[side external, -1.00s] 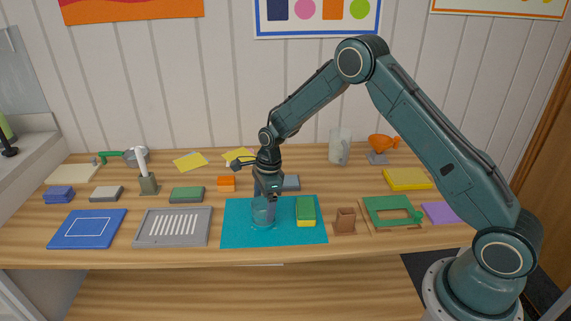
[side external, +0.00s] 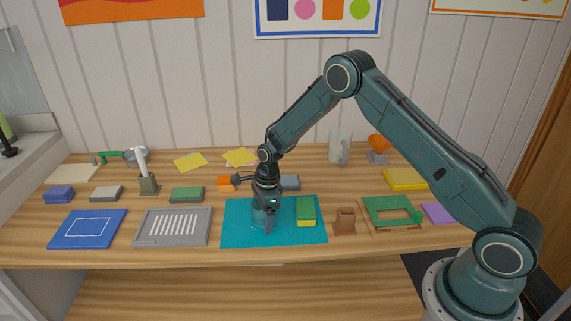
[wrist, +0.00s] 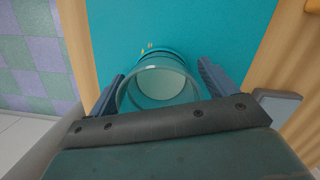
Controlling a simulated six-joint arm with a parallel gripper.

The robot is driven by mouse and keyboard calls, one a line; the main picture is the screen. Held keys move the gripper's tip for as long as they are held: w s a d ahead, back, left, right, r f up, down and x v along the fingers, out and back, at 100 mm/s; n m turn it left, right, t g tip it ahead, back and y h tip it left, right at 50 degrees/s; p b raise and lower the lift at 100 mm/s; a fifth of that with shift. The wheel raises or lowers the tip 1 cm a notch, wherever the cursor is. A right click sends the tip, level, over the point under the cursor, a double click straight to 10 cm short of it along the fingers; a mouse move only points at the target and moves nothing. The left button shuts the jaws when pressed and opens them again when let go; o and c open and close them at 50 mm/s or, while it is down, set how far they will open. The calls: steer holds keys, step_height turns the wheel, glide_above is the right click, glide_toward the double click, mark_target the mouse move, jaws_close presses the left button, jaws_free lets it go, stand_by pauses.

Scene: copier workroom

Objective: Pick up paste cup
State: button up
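The paste cup looks like the clear, bluish cup (side external: 258,218) standing upright on the teal mat (side external: 290,238). In the wrist view I look down into the cup (wrist: 160,86), with its pale round bottom showing. My gripper (side external: 266,222) is lowered over it and partly hides it in the side view. In the wrist view my gripper (wrist: 161,76) has one finger on each side of the cup. The fingers are apart and look open, with little space between them and the cup wall. I cannot tell whether either finger touches it.
A green and yellow block (side external: 306,211) lies on the mat just right of my gripper. A brown holder (side external: 344,220) and a green frame (side external: 388,204) are farther right. A grey slotted tray (side external: 173,227) lies left of the mat. A grey-blue block (side external: 290,183) is behind.

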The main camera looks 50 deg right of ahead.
steer(key=c, duration=1)
steer(key=shift+r, duration=0.1)
step_height(320, 180, up, 20)
steer(key=shift+f, duration=0.1)
stand_by(0.4)
